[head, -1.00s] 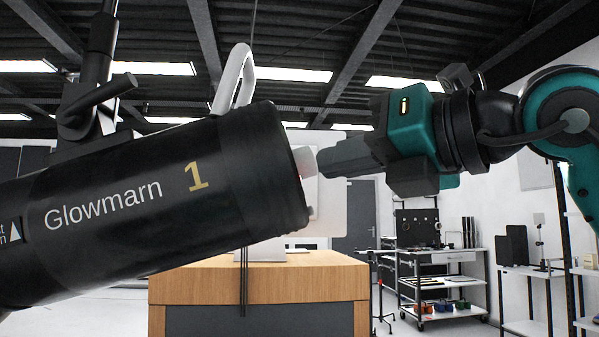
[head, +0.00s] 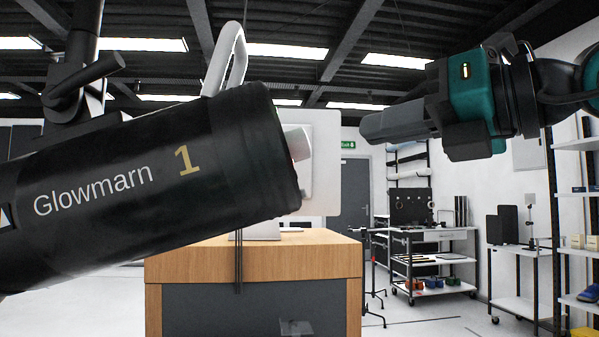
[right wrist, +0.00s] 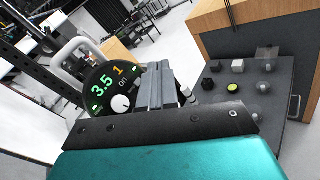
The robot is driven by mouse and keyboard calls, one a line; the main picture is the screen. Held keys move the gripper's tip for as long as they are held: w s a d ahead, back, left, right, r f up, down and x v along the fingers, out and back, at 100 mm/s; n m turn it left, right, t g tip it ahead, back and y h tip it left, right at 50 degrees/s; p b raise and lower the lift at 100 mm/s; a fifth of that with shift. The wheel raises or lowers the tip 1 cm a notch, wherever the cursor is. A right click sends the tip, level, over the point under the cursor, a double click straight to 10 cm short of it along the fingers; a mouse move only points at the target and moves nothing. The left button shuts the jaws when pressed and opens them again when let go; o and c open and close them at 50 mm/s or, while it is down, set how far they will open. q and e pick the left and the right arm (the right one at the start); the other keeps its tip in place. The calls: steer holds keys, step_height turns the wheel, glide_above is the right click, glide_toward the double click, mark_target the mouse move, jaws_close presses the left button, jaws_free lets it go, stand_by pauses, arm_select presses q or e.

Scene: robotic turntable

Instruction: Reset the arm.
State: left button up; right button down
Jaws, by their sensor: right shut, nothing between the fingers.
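My right gripper (head: 368,126) is raised at the upper right of the head view, pointing left. Its dark fingers are together, with nothing between them. It is apart from a black cylindrical lamp marked "Glowmarn 1" (head: 120,190), with a clear gap between the fingertips and the lamp's right end. In the right wrist view the gripper's fingers (right wrist: 158,88) point away from the camera, and the lamp's round end panel (right wrist: 112,90) shows green "3.5", an orange "1" and a white knob. My left gripper is not seen.
A wooden-topped desk (head: 255,262) stands beyond the lamp. A dark panel with several knobs (right wrist: 250,100) shows in the right wrist view. A wheeled cart (head: 436,262) and shelves (head: 575,170) stand at the right. The space around my right gripper looks free.

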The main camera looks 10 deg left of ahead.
step_height(320, 180, down, 11)
steer(key=w+a+m+g+y+p, duration=0.2)
steer(key=w+m+g+y+p, duration=0.1)
steer(key=g+y, duration=0.3)
steer(key=w+d+f+m+t+h+p, duration=0.2)
steer(key=d+f+m+t+h, duration=0.35)
steer(key=f+m+t, duration=0.65)
steer(key=w+d+f+m+t+h+p, duration=0.2)
steer(key=d+f+m+t+h, duration=0.35)
steer(key=f+m, duration=0.75)
steer(key=s+d+f+m+g+h+p, duration=0.1)
steer(key=s+d+f+m+g+h, duration=0.15)
steer(key=f+m, duration=0.35)
steer(key=s+d+f+m+g+h+p, duration=0.1)
steer(key=s+d+f+m+h, duration=0.2)
steer(key=f, duration=0.5)
arm_select(q)
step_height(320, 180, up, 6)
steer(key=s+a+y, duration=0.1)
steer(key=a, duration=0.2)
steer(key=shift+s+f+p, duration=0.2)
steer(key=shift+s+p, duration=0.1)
steer(key=shift+p, duration=0.15)
arm_select(e)
steer(key=s+f+m+g+h, duration=0.2)
steer(key=s+f+g, duration=0.4)
steer(key=s+f, duration=0.6)
steer(key=shift+s+f+m, duration=0.35)
steer(key=shift+s+m, duration=0.35)
steer(key=shift+s, duration=0.45)
